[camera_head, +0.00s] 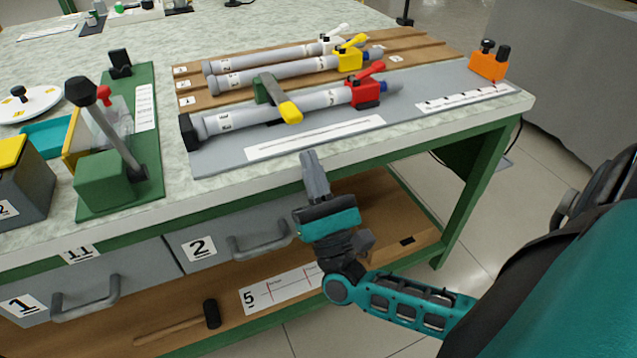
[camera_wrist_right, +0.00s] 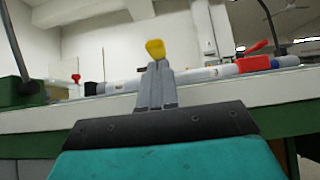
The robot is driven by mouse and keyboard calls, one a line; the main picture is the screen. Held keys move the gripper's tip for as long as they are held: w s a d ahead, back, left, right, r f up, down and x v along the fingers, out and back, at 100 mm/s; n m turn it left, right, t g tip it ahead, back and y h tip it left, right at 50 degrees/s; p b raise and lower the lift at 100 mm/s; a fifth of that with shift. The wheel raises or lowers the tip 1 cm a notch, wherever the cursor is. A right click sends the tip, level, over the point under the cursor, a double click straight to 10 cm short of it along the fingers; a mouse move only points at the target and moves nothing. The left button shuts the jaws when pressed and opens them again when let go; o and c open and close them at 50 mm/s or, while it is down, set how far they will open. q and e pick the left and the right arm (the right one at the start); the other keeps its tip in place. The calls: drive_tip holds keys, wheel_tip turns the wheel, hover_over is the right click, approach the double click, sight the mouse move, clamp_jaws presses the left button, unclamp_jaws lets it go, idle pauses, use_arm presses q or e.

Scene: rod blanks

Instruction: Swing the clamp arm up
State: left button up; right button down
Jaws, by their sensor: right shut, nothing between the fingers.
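The clamp arm (camera_head: 284,104) is a green bar with a yellow tip, lying down across a grey rod (camera_head: 235,119) on the grey plate of the bench. The rod has a black end at left and a red fitting with a red lever (camera_head: 366,92) at right. In the right wrist view the yellow tip (camera_wrist_right: 155,49) shows just above my fingertips. My right gripper (camera_head: 310,160) is shut and empty at the bench's front edge, in front of and apart from the clamp arm. My left gripper is not in view.
Two more rods, with a yellow valve (camera_head: 349,58) and a white one (camera_head: 334,40), lie on a wooden rack (camera_head: 425,45) behind. A green lever press (camera_head: 104,180) stands left. An orange block (camera_head: 488,65) sits right. Drawers (camera_head: 215,248) and a shelf are below the bench top.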

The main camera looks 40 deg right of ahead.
sight(305, 147)
drive_tip(key=shift+x, duration=1.85)
